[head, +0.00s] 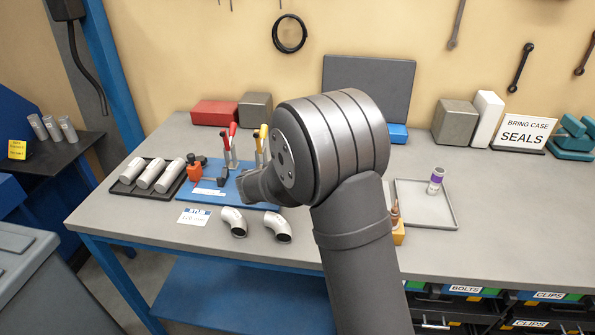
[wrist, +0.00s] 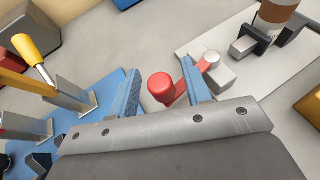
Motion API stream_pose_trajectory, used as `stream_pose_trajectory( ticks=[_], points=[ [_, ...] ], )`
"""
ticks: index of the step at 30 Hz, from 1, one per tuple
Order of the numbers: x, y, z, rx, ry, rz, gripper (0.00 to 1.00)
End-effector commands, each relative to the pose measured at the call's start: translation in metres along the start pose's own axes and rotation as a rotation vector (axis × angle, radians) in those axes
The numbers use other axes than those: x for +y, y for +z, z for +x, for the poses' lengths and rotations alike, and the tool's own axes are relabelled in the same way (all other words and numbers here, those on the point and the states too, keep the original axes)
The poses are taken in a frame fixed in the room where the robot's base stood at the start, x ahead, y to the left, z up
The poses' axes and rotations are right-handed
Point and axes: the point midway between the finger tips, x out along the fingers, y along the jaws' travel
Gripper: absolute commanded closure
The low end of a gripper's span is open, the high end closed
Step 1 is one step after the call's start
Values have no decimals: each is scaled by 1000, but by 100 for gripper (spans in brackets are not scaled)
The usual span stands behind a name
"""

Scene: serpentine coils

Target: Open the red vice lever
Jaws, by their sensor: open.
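In the wrist view the red lever (wrist: 161,87) has a round red knob and a red arm running to a silver pivot on a small grey metal block (wrist: 219,75). My gripper (wrist: 160,68) is open, its two blue fingers on either side of the knob. The right finger is close beside the red arm and covers part of it; I cannot tell if they touch. The block is on a pale plate (wrist: 203,43). In the head view my arm hides the gripper and this lever.
A yellow-handled clamp (wrist: 35,56) stands on the blue mat (wrist: 108,90) left of the fingers. A brown and white cylinder (wrist: 277,14) stands at a black holder, upper right. In the head view, a red-handled clamp (head: 232,135), two pipe elbows (head: 234,221) and a grey tray (head: 428,213) are near my arm.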

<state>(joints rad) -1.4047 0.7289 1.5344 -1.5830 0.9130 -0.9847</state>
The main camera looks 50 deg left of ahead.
Motion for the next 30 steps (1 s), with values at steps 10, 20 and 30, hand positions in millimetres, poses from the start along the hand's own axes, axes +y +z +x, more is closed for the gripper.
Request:
stream_pose_trajectory(
  ticks=[10, 20, 30],
  points=[
    [0, 0, 0, 0, 0, 0, 100],
    [-3, -1, -4, 0, 49, -20, 100],
    [-15, -5, -15, 0, 221, -92, 100]
  ],
)
